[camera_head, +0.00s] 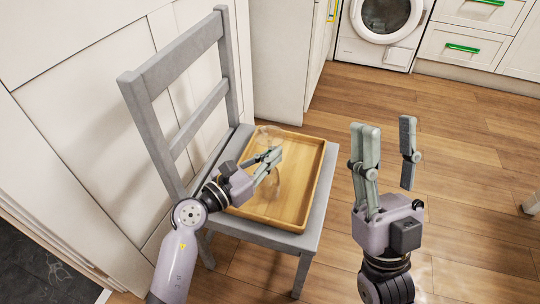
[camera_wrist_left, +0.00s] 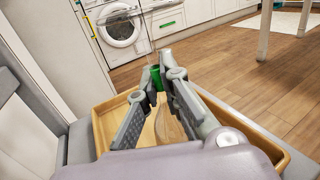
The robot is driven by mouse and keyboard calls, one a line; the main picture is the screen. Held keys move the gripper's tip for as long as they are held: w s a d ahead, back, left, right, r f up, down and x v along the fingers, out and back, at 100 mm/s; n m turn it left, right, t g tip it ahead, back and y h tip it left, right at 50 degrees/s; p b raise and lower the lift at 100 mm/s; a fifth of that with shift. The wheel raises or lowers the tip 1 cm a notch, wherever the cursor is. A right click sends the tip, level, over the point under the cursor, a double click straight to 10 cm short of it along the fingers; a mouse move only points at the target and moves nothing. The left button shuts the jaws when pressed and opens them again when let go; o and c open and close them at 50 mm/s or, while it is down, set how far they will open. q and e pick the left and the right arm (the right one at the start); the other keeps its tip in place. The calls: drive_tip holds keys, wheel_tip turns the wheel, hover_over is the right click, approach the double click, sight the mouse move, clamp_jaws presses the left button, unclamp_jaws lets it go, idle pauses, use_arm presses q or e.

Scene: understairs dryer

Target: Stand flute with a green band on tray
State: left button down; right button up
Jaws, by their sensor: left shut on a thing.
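The clear flute (camera_head: 268,136) is faint in the head view, over the wooden tray (camera_head: 310,185). Its green band (camera_wrist_left: 156,77) shows between the fingers in the left wrist view, with the clear glass rising above it. My left gripper (camera_head: 272,160) is shut on the flute. The flute looks roughly upright. I cannot tell whether its foot touches the tray. The tray lies on the chair seat and also shows in the left wrist view (camera_wrist_left: 108,108). My right gripper (camera_head: 387,145) is open and empty, to the right of the chair.
The grey chair (camera_head: 140,105) has its tall back to the left of the tray, close to white panels (camera_head: 75,110). A dryer (camera_head: 380,25) and drawers with green handles (camera_head: 463,48) stand at the back. Wooden floor (camera_head: 465,140) lies open to the right.

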use_arm(q)
drive_tip(key=c, duration=2.2)
unclamp_jaws()
drive_tip(key=shift+f, duration=0.1)
drive_tip(key=o, duration=0.4)
